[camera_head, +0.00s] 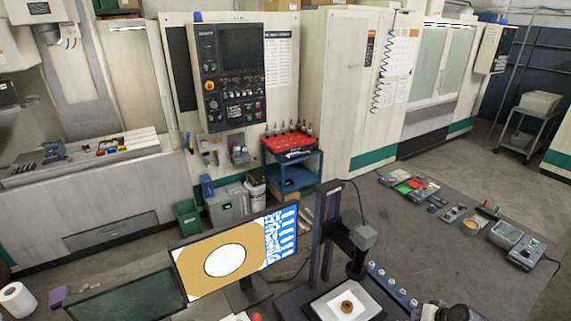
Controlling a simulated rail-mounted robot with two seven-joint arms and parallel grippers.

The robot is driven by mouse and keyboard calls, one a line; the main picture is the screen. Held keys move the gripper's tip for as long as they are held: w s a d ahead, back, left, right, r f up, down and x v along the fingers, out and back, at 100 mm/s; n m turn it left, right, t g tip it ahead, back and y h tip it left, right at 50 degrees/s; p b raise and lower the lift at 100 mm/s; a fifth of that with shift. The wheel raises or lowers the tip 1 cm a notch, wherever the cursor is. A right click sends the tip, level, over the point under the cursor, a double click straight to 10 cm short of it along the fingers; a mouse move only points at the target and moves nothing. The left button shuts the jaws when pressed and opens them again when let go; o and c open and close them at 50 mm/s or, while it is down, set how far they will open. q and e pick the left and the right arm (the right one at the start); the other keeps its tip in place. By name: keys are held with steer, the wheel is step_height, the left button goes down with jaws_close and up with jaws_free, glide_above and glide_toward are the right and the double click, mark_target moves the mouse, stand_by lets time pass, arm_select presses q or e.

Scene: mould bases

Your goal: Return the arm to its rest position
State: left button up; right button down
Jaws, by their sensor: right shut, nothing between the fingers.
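My right gripper (447,312) shows only as a small dark and silver part at the bottom edge, right of centre. It is cut off by the frame, is shut and holds nothing. It is beside the right end of a black measuring stand (322,235). The stand has a white plate (327,305) with a brown round piece (347,306) on it, under a dark lens head. My left gripper is not in view.
A monitor (200,262) stands left of the measuring stand. Several small knobbed parts (393,291) line the stand's right side. A grey mat (480,215) with gauges and trays lies at right. Machines (335,90) fill the back. A red-topped cart (290,150) stands behind the monitor.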

step_height(320, 180, up, 12)
steer(key=s+a+f+n+t+h, duration=0.1)
steer(key=s+a+h, duration=0.1)
steer(key=s+h, duration=0.1)
steer(key=s+a+r+n+t+h, duration=0.1)
steer(key=s+a+r+n, duration=0.15)
steer(key=s+a, duration=0.7)
steer(key=s+a+f+n+g, duration=0.1)
steer(key=s+f, duration=0.3)
steer(key=s, duration=0.4)
steer(key=s+a+f+g+p, duration=0.1)
steer(key=s+a+f+g, duration=0.1)
steer(key=s, duration=0.6)
steer(key=s+a+f+n+g+y+p, duration=0.1)
steer(key=s+a+f+g, duration=0.1)
steer(key=s+f, duration=0.4)
steer(key=s+a, duration=0.1)
steer(key=s, duration=0.1)
steer(key=shift+s+a+f+n, duration=0.15)
steer(key=shift+s+a+n, duration=0.15)
steer(key=shift+s+n, duration=0.05)
